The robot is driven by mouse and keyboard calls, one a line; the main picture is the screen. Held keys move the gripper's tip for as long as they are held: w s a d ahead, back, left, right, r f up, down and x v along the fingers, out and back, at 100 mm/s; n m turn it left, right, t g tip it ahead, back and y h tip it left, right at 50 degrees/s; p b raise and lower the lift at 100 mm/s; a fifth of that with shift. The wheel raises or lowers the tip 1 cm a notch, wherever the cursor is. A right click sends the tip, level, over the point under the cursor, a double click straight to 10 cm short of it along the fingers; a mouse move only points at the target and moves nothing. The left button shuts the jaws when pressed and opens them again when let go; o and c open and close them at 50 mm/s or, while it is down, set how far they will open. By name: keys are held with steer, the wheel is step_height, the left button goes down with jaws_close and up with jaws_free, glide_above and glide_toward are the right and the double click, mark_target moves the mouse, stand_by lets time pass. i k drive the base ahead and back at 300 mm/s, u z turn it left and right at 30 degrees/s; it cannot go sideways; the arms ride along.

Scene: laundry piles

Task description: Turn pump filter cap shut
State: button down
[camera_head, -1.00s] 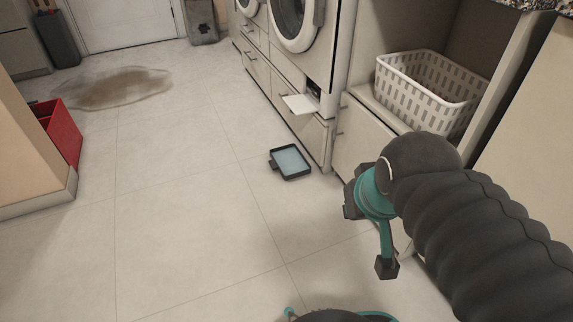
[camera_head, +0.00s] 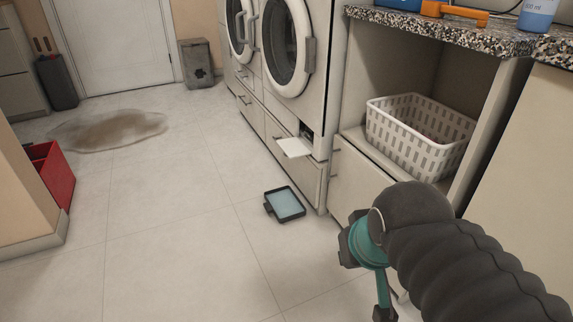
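The pump filter opening (camera_head: 306,132) is a small dark recess low on the front of the nearer washing machine. Its white flap (camera_head: 293,147) hangs open outward. The cap inside is too small and dark to make out. A dark shallow tray (camera_head: 285,205) with pale blue water lies on the floor in front of it. My gripper (camera_head: 367,280) shows as dark and teal parts at the lower right, in front of the cabinet and well apart from the flap. Its fingers are partly hidden by my arm and the frame edge, so its opening cannot be told.
A white laundry basket (camera_head: 420,134) sits in the open cabinet. The speckled counter (camera_head: 440,28) above holds an orange tool (camera_head: 455,14) and a blue bottle (camera_head: 538,14). A brown puddle (camera_head: 110,130) and a red bin (camera_head: 52,176) are at left.

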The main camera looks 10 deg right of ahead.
mark_target(310, 134)
steer(key=u, duration=0.2)
steer(key=k, duration=0.35)
steer(key=z, duration=0.65)
steer(key=i, duration=0.75)
steer(key=u, duration=0.85)
steer(key=i, duration=0.7)
steer(key=u, duration=0.75)
